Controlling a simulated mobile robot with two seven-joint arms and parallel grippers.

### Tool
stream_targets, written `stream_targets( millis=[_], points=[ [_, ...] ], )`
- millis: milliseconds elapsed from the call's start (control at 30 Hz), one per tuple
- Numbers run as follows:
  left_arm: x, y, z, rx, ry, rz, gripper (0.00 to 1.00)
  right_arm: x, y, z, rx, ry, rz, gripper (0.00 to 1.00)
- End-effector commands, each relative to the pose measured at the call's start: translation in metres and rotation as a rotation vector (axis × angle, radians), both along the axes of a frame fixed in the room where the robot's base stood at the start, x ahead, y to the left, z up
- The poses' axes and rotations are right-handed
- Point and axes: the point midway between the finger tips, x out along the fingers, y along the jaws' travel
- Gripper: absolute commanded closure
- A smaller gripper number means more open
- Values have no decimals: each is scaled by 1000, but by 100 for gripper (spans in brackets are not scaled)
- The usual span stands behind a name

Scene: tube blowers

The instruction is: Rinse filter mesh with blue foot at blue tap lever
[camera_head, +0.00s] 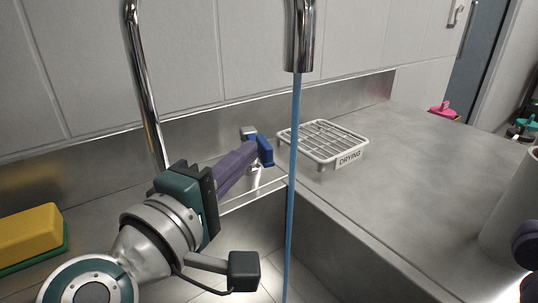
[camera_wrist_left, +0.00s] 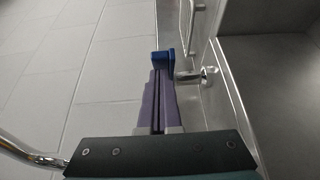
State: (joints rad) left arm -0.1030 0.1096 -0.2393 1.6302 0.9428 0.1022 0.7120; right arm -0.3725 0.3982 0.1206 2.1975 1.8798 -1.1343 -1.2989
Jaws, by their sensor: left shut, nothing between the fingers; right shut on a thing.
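My left gripper (camera_head: 257,155) reaches in from the lower left, its purple fingers shut with nothing between them. Their tips are at the blue tap lever (camera_head: 265,151), which stands beside the tap base at the back of the sink. In the left wrist view the shut fingertips (camera_wrist_left: 160,76) meet the blue lever (camera_wrist_left: 162,61), though contact is hard to judge. A blue water stream (camera_head: 292,180) runs from the chrome spout (camera_head: 300,40) into the sink. I cannot make out the filter mesh with the blue foot.
A white drying rack (camera_head: 322,140) labelled DRYING stands right of the tap. A yellow sponge (camera_head: 28,232) lies at the left. A pale cylinder (camera_head: 512,215) and dark purple rounded parts (camera_head: 526,245) show at the right edge. The right counter's middle is clear.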

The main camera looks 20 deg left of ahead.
Motion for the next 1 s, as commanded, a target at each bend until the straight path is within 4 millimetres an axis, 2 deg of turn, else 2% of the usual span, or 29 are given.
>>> stream_targets(
  millis=[300, 500, 1000],
  points=[
    [5, -13, 3, -6, 2, 101, 100, 0, 0, 14, 0, 0, 0, 100],
    [15, -31, 0, -2, 0, 107, 100, 0, 0, 11, 0, 0, 0, 100],
    [15, -31, -1, 0, 2, 104, 100, 0, 0, 12, 0, 0, 0, 100]
  ],
)
